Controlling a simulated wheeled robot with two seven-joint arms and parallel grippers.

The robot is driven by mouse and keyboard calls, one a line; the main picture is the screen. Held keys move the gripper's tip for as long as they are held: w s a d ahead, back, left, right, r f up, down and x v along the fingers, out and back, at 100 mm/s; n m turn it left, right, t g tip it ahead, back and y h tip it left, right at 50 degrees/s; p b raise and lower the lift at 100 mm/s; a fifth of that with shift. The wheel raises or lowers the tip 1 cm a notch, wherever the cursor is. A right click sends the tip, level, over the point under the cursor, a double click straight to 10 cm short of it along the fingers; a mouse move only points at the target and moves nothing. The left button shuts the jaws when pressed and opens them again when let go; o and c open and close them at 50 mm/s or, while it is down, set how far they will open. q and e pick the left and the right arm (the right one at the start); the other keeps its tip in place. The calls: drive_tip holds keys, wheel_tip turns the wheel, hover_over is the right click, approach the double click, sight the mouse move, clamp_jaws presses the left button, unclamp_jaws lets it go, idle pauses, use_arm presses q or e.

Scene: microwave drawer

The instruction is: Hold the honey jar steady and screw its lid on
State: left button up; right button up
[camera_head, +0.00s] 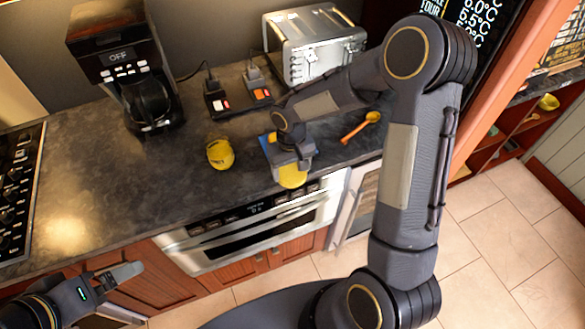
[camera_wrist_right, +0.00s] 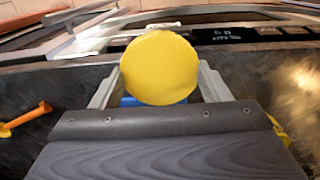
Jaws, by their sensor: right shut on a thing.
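My right gripper (camera_head: 290,165) is above the counter's front edge, shut on a round yellow thing (camera_head: 292,178) that looks like the lid. In the right wrist view it shows as a plain yellow disc (camera_wrist_right: 159,68) between the two grey fingers, with a bit of blue below it. I cannot tell what the blue is. A yellow thing with dark markings, probably the honey jar (camera_head: 220,154), stands on the counter left of this gripper, apart from it. My left gripper (camera_head: 122,274) is low at the left, away from both; its finger opening is unclear.
An orange spoon (camera_head: 360,127) lies right of the right gripper. A stove (camera_head: 18,190) is at far left. The counter (camera_head: 130,190) is clear left of the jar.

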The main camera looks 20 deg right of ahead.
drive_tip(key=w+a+r+n, duration=0.1)
drive_tip(key=w+a+r, duration=1.3)
drive_tip(key=a, duration=0.2)
drive_tip(key=shift+r, duration=0.25)
drive_tip(key=shift+f, duration=2.05)
